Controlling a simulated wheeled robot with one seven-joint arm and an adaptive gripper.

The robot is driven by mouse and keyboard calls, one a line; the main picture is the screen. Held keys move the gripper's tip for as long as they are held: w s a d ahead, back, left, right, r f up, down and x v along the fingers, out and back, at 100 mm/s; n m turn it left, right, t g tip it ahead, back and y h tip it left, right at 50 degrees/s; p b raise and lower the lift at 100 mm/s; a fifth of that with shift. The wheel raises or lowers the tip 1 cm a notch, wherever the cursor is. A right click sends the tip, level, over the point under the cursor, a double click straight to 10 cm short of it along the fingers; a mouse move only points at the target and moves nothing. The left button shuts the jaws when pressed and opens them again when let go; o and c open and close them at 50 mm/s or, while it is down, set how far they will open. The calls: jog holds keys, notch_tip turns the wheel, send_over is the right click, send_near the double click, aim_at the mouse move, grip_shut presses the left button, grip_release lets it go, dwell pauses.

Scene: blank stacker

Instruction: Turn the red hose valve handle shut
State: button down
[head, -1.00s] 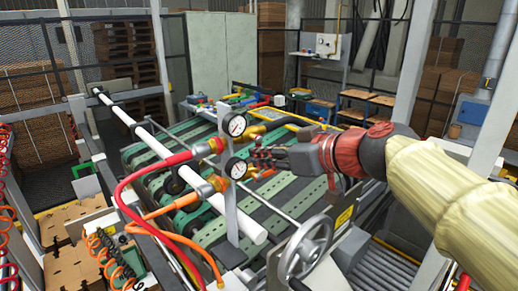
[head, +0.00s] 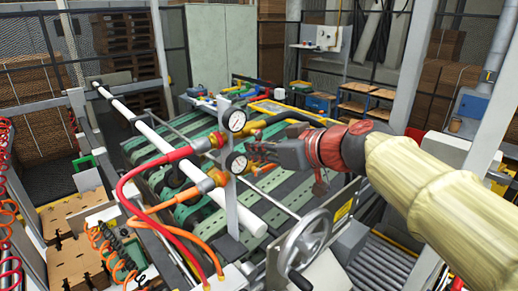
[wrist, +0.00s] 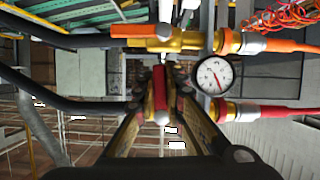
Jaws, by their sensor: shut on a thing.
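The red valve handle (wrist: 161,84) shows in the wrist view between my two fingers. It stands crosswise to the line of the red hose (wrist: 275,111) and the dark pipe (wrist: 75,104). My gripper (wrist: 158,88) is shut on this handle. In the head view my gripper (head: 254,152) is beside the gauge post, where the handle is too small to make out. The red hose (head: 150,168) enters the upper brass fitting (head: 205,145). An orange valve handle (wrist: 135,31) lies along its own yellow valve body, beside the red one in the wrist view.
Two dial gauges, upper (head: 237,120) and lower (head: 236,163), sit on the post close to my gripper. An orange hose (head: 180,199) runs below the red one. A handwheel (head: 305,243) stands in front. Green slatted belts (head: 210,178) lie behind.

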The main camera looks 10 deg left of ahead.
jog(key=shift+f+b, duration=0.1)
jog(key=shift+b, duration=0.8)
jog(key=shift+s+m+g+b, duration=0.1)
jog(key=shift+m+g+b, duration=0.2)
jog(key=shift+b, duration=0.1)
jog(key=c, duration=2.1)
grip_release()
jog(key=v, duration=1.2)
